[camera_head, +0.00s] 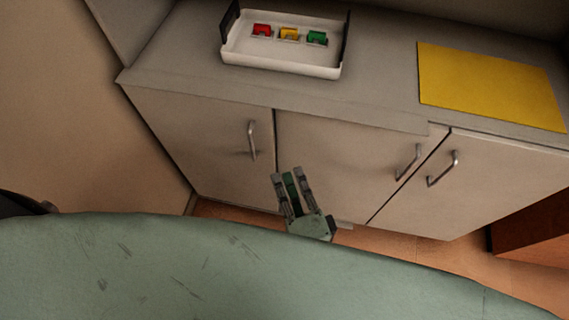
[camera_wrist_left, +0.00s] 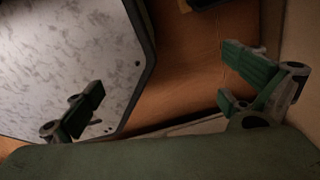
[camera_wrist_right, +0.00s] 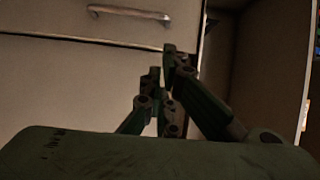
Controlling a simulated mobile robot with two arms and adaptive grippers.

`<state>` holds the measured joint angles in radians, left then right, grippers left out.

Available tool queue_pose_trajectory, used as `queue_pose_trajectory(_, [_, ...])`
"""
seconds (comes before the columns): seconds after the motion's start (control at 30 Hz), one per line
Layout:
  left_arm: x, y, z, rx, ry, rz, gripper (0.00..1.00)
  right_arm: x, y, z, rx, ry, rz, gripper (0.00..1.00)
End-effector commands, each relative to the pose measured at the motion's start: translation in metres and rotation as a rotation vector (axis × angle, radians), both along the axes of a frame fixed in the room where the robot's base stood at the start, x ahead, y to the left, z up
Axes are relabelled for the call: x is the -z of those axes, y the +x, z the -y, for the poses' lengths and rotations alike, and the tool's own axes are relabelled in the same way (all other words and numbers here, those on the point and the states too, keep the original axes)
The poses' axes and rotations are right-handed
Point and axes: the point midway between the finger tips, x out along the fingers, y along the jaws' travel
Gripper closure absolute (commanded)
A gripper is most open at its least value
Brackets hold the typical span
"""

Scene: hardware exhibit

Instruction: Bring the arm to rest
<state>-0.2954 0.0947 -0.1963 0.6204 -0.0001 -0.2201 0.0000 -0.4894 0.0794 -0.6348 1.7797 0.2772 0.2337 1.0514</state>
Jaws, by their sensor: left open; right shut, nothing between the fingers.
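My right gripper (camera_head: 292,178) hangs in front of the cabinet doors in the head view, below the counter edge. Its fingers are together with nothing between them; they also show in the right wrist view (camera_wrist_right: 164,62), facing a cabinet front with a handle. My left gripper is outside the head view. In the left wrist view, my left gripper (camera_wrist_left: 160,80) is open and empty, its two fingers wide apart over the wooden floor (camera_wrist_left: 185,75) and a grey-white speckled surface (camera_wrist_left: 65,60).
A white tray (camera_head: 282,70) with a red, a yellow and a green piece stands on the counter (camera_head: 380,85). A yellow mat (camera_head: 490,85) lies to its right. Cabinet doors with protruding handles (camera_head: 252,140) are below. A brown wooden object (camera_head: 530,225) is at the right edge.

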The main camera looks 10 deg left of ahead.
Motion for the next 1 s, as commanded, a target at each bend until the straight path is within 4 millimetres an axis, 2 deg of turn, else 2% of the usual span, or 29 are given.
queue_pose_trajectory(0.3, [0.001,-0.002,0.013,-0.004,-0.016,-0.002,0.00,0.001,-0.006,0.003,-0.001,-0.003,-0.001,1.00])
queue_pose_trajectory(0.37, [0.001,-0.003,0.017,-0.004,-0.020,-0.003,0.00,0.008,-0.006,0.004,-0.003,-0.023,-0.005,1.00])
queue_pose_trajectory(0.43, [0.001,-0.003,0.020,-0.003,-0.023,-0.003,0.00,0.027,-0.006,0.007,-0.009,-0.083,-0.016,1.00])
queue_pose_trajectory(0.47, [0.001,-0.003,0.020,-0.003,-0.024,-0.003,0.00,0.040,-0.007,0.010,-0.013,-0.122,-0.024,1.00])
queue_pose_trajectory(0.57, [0.001,-0.004,0.020,-0.001,-0.024,-0.004,0.00,0.100,-0.011,0.024,-0.039,-0.303,-0.060,1.00])
queue_pose_trajectory(0.7, [0.001,-0.005,0.019,0.000,-0.021,-0.006,0.00,0.199,-0.028,0.063,-0.108,-0.610,-0.133,1.00])
queue_pose_trajectory(0.77, [0.001,-0.005,0.017,0.001,-0.019,-0.005,0.00,0.238,-0.040,0.083,-0.150,-0.737,-0.167,1.00])
queue_pose_trajectory(0.8, [0.001,-0.005,0.016,0.001,-0.018,-0.006,0.00,0.264,-0.049,0.098,-0.180,-0.816,-0.194,1.00])
queue_pose_trajectory(0.87, [0.001,-0.005,0.015,0.001,-0.017,-0.006,0.00,0.300,-0.066,0.122,-0.233,-0.933,-0.235,1.00])
queue_pose_trajectory(0.9, [0.001,-0.005,0.014,0.002,-0.016,-0.006,0.00,0.322,-0.079,0.139,-0.271,-1.007,-0.263,1.00])
queue_pose_trajectory(1.0, [0.001,-0.005,0.014,0.001,-0.016,-0.006,0.00,0.373,-0.117,0.182,-0.388,-1.178,-0.342,1.00])
